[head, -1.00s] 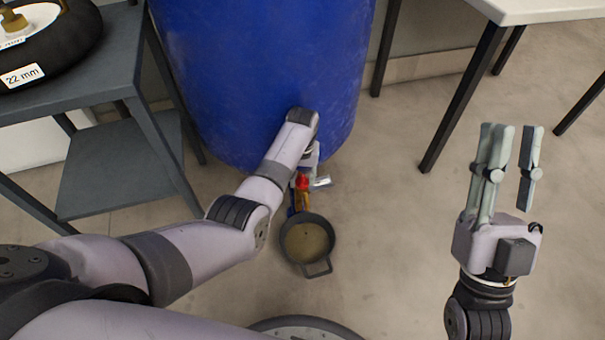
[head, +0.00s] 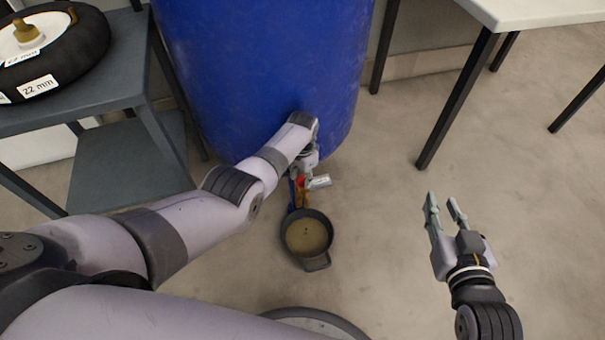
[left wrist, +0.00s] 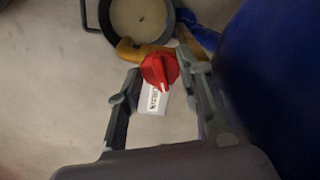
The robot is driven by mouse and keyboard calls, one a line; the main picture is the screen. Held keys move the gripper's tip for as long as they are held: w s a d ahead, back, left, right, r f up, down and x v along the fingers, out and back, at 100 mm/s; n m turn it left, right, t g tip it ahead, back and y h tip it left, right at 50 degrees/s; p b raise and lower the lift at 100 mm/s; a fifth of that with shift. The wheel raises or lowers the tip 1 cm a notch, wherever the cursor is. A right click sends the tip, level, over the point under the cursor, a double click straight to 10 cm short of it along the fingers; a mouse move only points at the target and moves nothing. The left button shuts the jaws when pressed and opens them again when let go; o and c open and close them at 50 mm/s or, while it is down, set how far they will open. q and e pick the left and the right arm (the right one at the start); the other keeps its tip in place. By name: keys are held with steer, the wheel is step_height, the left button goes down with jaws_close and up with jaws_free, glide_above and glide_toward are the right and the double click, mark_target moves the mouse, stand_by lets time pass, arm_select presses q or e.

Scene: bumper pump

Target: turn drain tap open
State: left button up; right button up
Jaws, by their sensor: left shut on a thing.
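The drain tap has a red knob (left wrist: 159,68) with a white pointer line, on a brass-coloured body (left wrist: 140,50), low at the front of the blue barrel (head: 262,75). In the head view the knob and body (head: 301,190) show just below my left gripper (head: 304,172). My left gripper (left wrist: 160,85) is shut on the red knob, one finger at each side of it in the left wrist view. A white printed tag (left wrist: 152,100) hangs by the knob. My right gripper (head: 445,203) is open and empty over the floor at the right.
A dark pan (head: 307,235) with brownish contents stands on the floor below the tap. A grey shelf table (head: 125,80) with a black tyre-like ring (head: 70,60) stands at the left. A white table (head: 540,10) stands at the right. The floor between is clear.

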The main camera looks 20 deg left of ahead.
mark_target(302, 178)
arm_select(q)
steer(key=shift+a+m, duration=0.1)
steer(key=shift+m, duration=2.1)
arm_select(e)
steer(key=shift+s+d+f+g, duration=0.2)
steer(key=shift+s+f+g, duration=0.15)
steer(key=shift+f, duration=0.25)
steer(key=shift+s+d+f+g, duration=0.15)
steer(key=shift+s+f+g, duration=0.2)
steer(key=shift+f, duration=0.2)
steer(key=shift+f+h, duration=0.1)
steer(key=shift+h, duration=0.2)
arm_select(q)
steer(key=o, duration=1.2)
steer(key=shift+r, duration=0.1)
step_height(302, 178, up, 12)
steer(key=shift+f, duration=0.1)
